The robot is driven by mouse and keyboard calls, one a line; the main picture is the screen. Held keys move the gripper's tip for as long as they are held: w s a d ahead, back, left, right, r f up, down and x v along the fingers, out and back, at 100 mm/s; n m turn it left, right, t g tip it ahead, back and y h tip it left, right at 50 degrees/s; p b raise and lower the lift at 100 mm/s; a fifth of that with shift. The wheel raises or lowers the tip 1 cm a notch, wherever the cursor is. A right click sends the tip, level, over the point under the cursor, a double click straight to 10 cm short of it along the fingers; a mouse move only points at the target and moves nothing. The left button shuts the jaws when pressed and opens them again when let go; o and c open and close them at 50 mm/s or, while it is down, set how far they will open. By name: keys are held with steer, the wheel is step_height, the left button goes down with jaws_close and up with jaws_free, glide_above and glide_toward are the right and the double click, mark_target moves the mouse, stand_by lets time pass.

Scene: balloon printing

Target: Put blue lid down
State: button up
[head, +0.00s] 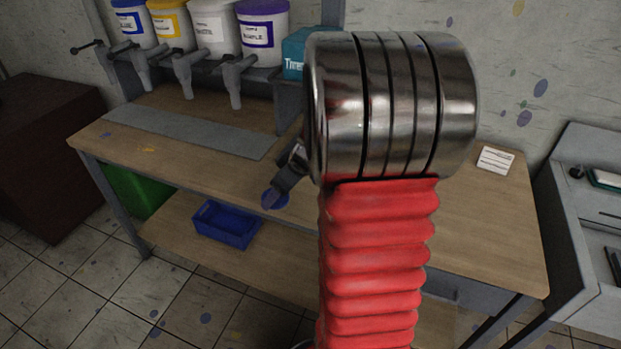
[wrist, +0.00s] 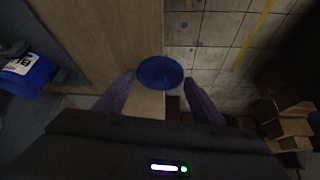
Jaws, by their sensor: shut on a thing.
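The blue lid (wrist: 161,72) is a round disc between the two fingertips of my gripper (wrist: 160,80) in the wrist view. My gripper is shut on it. In the head view the small blue lid (head: 279,200) shows beside my gripper (head: 272,198), at the front edge of the wooden table (head: 230,180). I cannot tell whether the lid touches the tabletop or hangs just above or before its edge. My arm hides part of the table.
Several labelled paint buckets (head: 207,27) with taps stand on a rack at the back left. A grey mat (head: 190,131) lies on the table's left. A blue crate (head: 225,222) sits on the lower shelf. A white card (head: 495,160) lies at the right. The left tabletop has free room.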

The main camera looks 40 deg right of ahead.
steer(key=w+a+m, duration=0.1)
steer(key=w+a, duration=0.2)
steer(key=a, duration=0.5)
steer(key=w+a+f+m+h, duration=0.1)
steer(key=w+a, duration=0.2)
steer(key=a, duration=0.5)
steer(key=w+a+f, duration=0.1)
steer(key=w+a, duration=0.2)
steer(key=a, duration=0.5)
steer(key=shift+w+a+f+m, duration=0.25)
steer(key=shift+w+a+m, duration=0.1)
steer(key=shift+a+m, duration=0.05)
steer(key=shift+s, duration=0.1)
